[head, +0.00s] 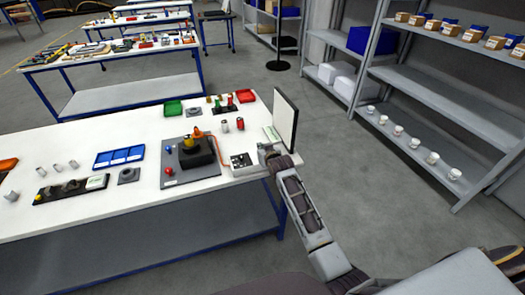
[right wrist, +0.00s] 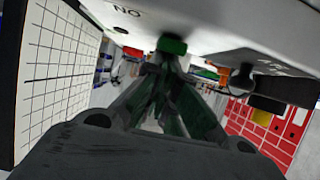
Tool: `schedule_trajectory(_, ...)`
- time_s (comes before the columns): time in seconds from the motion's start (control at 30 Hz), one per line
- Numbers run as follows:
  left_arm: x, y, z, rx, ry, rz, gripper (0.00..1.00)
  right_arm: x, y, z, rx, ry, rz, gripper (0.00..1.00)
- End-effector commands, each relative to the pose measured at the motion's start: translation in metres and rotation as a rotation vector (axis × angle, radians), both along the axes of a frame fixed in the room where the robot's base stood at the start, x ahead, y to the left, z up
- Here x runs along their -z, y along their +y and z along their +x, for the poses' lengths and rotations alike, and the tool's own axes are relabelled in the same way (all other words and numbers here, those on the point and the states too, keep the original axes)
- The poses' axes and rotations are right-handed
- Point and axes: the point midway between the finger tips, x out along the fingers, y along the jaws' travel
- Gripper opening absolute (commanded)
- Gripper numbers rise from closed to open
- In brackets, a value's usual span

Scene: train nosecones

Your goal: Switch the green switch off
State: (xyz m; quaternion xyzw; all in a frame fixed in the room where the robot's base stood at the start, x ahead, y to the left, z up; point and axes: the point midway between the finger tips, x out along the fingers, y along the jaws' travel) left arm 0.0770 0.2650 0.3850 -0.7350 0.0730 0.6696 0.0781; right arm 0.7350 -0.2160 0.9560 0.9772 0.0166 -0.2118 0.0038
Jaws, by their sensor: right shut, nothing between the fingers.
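The green switch (right wrist: 172,45) shows in the right wrist view, on the underside-looking face of a pale control box (right wrist: 215,22) with upside-down lettering. My right gripper (right wrist: 166,62) is shut and empty, with its fingertips at the green switch; I cannot tell whether they touch. In the head view the control box (head: 241,160) sits near the right end of the white table, and my right gripper (head: 266,152) is just right of it. The green switch cannot be made out there. My left gripper is not in view.
An upright panel (head: 286,121) stands close behind my right gripper; its gridded face (right wrist: 60,75) fills the left of the wrist view. A grey board (head: 190,160) with a black block lies left of the control box. An orange cable (head: 222,145) runs between them.

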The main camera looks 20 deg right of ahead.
Motion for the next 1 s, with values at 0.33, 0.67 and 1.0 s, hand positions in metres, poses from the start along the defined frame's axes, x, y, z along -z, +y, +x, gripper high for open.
schedule_trajectory(0.33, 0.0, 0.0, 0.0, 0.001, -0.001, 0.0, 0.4, 0.011, 0.0, -0.002, 0.0, 0.021, -0.001, 0.0)
schedule_trajectory(0.67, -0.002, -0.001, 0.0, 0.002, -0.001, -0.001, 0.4, 0.005, 0.001, 0.007, 0.0, 0.017, -0.001, 0.0)
schedule_trajectory(1.0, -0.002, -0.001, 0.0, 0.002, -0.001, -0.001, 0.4, -0.001, 0.001, 0.013, 0.0, 0.009, 0.0, 0.0)
